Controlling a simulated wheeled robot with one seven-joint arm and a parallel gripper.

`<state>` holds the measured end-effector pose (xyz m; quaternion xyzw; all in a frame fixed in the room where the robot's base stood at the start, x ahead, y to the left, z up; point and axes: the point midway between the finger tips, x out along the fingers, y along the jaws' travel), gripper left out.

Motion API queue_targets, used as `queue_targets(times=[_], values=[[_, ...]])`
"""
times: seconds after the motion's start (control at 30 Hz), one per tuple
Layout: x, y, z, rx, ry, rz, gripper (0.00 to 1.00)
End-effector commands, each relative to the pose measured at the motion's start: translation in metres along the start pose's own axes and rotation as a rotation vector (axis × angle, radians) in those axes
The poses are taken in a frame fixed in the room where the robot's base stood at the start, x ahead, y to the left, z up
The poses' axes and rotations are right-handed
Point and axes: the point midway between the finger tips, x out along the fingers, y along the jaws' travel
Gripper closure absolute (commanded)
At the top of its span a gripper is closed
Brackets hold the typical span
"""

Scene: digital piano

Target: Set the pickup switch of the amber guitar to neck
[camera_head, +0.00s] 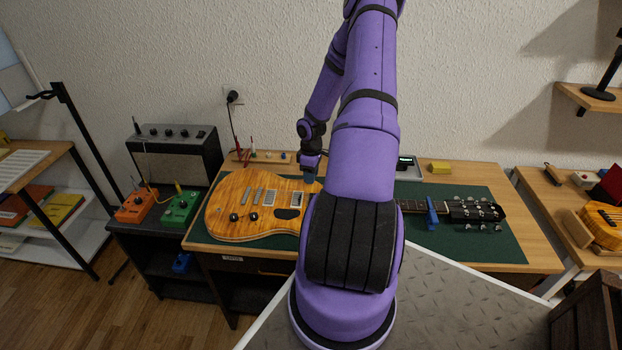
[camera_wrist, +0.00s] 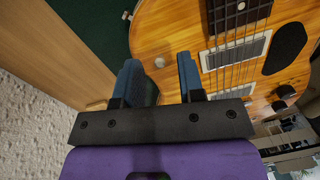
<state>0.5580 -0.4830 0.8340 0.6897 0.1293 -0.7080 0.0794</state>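The amber guitar (camera_head: 240,222) lies face up on a green mat, its neck pointing right and partly hidden behind my arm. In the wrist view its amber top (camera_wrist: 172,25) shows with strings and a pickup (camera_wrist: 237,50). A small round cream knob, seemingly the pickup switch (camera_wrist: 160,62), stands on the top between my fingertips in the picture; its lean and setting cannot be told. My gripper (camera_wrist: 158,61) is open, its two blue fingers apart with the knob showing in the gap. In the head view my gripper (camera_head: 311,164) is over the guitar's far upper edge.
The green mat (camera_head: 478,248) lies on a wooden bench. A blue support (camera_head: 432,212) is at the guitar's neck. A small rail with tools (camera_head: 262,156) stands behind the guitar. An amplifier (camera_head: 175,155) and orange (camera_head: 135,207) and green pedals (camera_head: 181,209) are at left.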

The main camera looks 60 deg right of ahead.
Motion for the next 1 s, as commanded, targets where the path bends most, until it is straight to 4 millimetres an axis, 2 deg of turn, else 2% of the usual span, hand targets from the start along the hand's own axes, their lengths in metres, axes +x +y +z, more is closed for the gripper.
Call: queue_targets(times=[0.2, 0.43, 0.63, 1.0], values=[[-0.043, 0.001, 0.000, 0.001, 0.001, 0.005, 0.64], [-0.078, 0.001, 0.000, 0.001, 0.000, 0.002, 0.64], [-0.090, 0.000, 0.000, 0.000, 0.000, 0.000, 0.64], [-0.091, 0.000, 0.000, 0.000, 0.000, 0.000, 0.64]])
